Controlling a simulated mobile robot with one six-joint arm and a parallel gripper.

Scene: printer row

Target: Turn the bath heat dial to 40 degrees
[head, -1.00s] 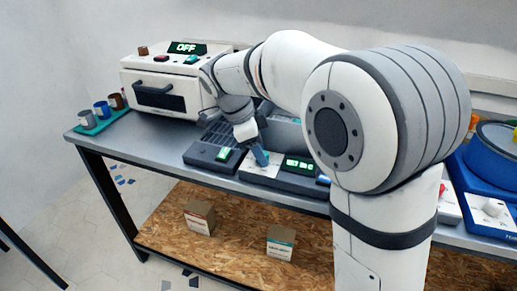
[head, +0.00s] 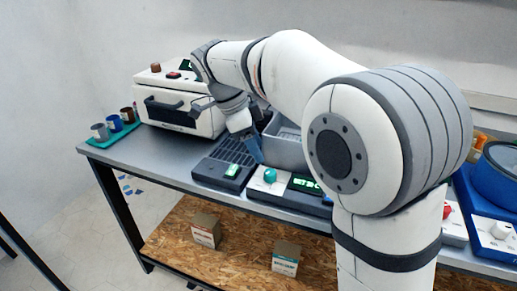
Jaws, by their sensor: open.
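The bath heat dial (head: 270,175) is a round teal knob on the white part of the bath's front panel. A dark display (head: 305,184) with green text sits just right of it; the text seems to start with "SET", but its number is too small to read surely. The grey bath basin (head: 287,148) stands behind the panel, partly hidden by my arm.
A black slotted unit with a green-lit switch (head: 232,170) stands left of the dial. A white oven (head: 180,105) and a teal tray of cups (head: 117,133) are farther left. A blue machine (head: 495,185) stands at the right. My arm hides the bench between.

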